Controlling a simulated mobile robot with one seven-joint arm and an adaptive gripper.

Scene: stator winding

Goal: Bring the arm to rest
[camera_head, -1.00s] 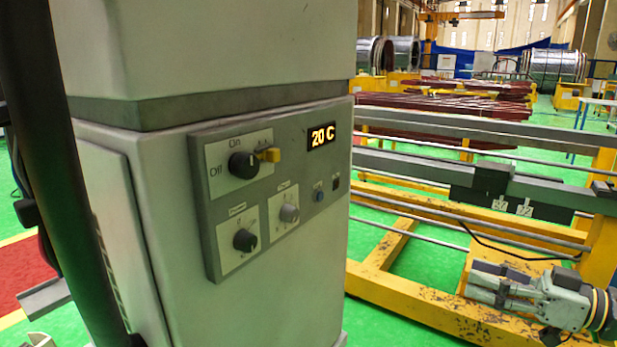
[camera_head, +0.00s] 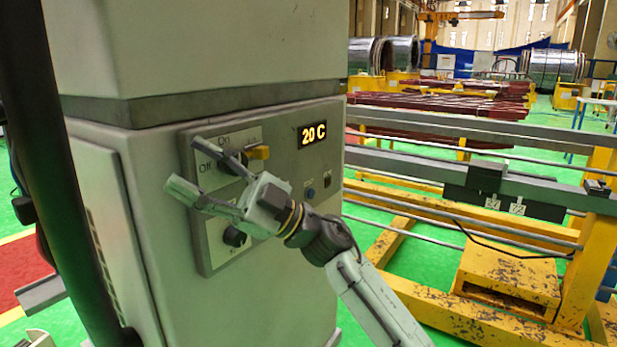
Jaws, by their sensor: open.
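My gripper (camera_head: 187,164) is in front of the grey control panel (camera_head: 217,248), with my arm reaching up from the lower right. Its two fingers are spread apart and point left, with nothing between them. The upper finger overlaps the Off/On knob in the picture; I cannot tell whether it touches. The lower finger and gripper body hide part of the lower dials.
The panel is on a tall pale cabinet (camera_head: 300,290). A yellow frame with grey rails (camera_head: 440,160) stands to the right, with a yellow block (camera_head: 510,275) low on it. Green floor (camera_head: 385,250) shows between its beams. A dark post (camera_head: 50,150) stands at the left.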

